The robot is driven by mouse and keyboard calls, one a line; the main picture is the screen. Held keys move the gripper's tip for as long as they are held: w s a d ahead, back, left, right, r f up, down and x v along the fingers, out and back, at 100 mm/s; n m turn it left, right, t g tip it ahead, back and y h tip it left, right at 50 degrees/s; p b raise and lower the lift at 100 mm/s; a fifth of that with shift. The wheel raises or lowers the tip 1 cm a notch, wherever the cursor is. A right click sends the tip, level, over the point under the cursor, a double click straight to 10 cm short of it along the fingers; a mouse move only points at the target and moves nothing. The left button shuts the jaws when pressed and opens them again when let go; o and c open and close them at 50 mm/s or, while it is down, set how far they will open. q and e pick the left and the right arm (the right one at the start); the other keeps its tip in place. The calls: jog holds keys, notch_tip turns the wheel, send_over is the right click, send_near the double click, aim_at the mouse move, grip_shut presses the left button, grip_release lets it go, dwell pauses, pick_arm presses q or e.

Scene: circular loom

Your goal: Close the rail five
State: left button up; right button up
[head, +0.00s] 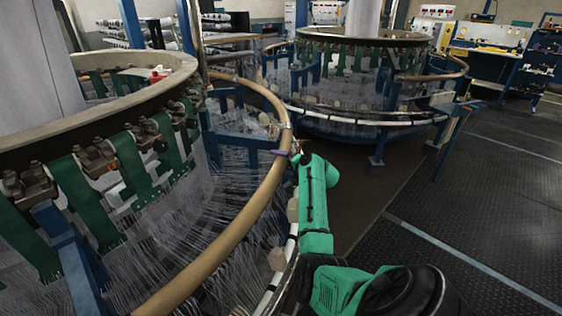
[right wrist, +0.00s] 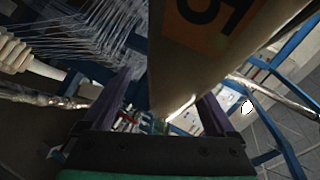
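Rail five is a tan curved rail (head: 262,200) around the near circular loom in the head view. In the right wrist view it is the beige rail (right wrist: 185,75) with an orange label bearing a 5 near the top. My right gripper (head: 293,153) is at the rail's outer side, close to a metal fitting (head: 286,132) in the head view. In the right wrist view its purple fingers (right wrist: 165,112) stand apart with the rail between them. A gap shows beside the left finger; whether the right finger touches is unclear. My left gripper is out of view.
The near loom's upper ring (head: 110,105) carries green straps, with white threads below. A second loom (head: 365,85) stands behind. Blue frame posts surround both looms. The dark floor (head: 480,190) at right is clear.

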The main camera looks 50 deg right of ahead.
jog(key=shift+d+r, duration=0.1)
jog(key=shift+r, duration=0.1)
jog(key=shift+s, duration=0.2)
jog(key=v, duration=1.4)
jog(key=shift+b, duration=0.4)
jog(key=shift+s, duration=0.1)
